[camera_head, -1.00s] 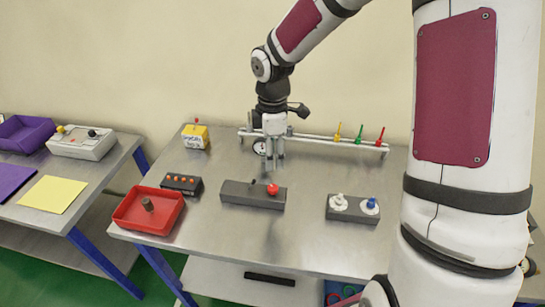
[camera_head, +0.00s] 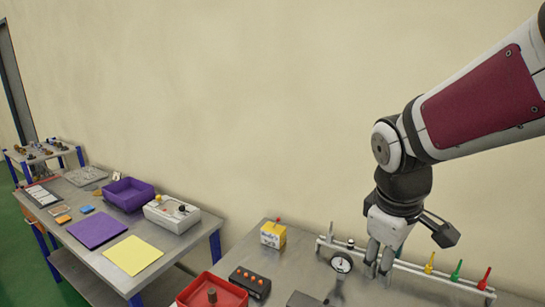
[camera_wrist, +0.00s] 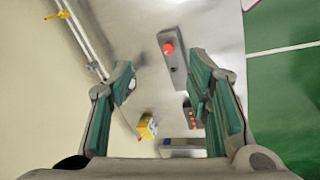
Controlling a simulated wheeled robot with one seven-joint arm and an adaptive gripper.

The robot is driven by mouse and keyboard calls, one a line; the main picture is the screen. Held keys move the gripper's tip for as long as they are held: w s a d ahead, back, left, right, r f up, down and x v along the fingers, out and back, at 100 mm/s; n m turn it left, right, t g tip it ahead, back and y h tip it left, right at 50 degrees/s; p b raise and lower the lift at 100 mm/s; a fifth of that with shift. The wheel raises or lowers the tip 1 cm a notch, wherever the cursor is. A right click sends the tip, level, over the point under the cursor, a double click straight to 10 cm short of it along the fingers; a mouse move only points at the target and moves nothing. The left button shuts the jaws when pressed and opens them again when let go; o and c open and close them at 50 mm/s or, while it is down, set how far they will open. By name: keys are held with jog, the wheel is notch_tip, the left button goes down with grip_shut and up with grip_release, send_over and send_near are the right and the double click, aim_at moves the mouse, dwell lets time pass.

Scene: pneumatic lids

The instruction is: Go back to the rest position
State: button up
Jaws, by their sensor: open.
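My gripper (camera_head: 378,270) hangs over the back part of the right table, with fingers pointing down, just right of a round gauge (camera_head: 341,262). In the wrist view my gripper's two green-padded fingers (camera_wrist: 163,75) are spread apart with nothing between them. The gripper looks empty. A grey block with a red button (camera_wrist: 168,48) shows below, beyond the fingers. My arm comes in from the upper right in the head view.
A pipe rail with yellow, green and red valves (camera_head: 457,272) runs along the back. A yellow box (camera_head: 273,235), a button box (camera_head: 250,282) and a red tray (camera_head: 212,293) stand left. The left table holds a purple bin (camera_head: 128,193) and grey box (camera_head: 171,212).

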jog(key=s+r+m+t+y, duration=0.1)
jog(key=s+r+m, duration=0.2)
jog(key=s, duration=0.3)
jog(key=s+a+r+m+t, duration=0.1)
jog(key=s+r+m+t, duration=0.1)
jog(key=s+m, duration=0.3)
jog(key=shift+s+r+y+b, duration=0.3)
jog(key=shift+s+r+y, duration=0.1)
jog(key=shift+s, duration=0.3)
jog(key=shift+a, duration=0.1)
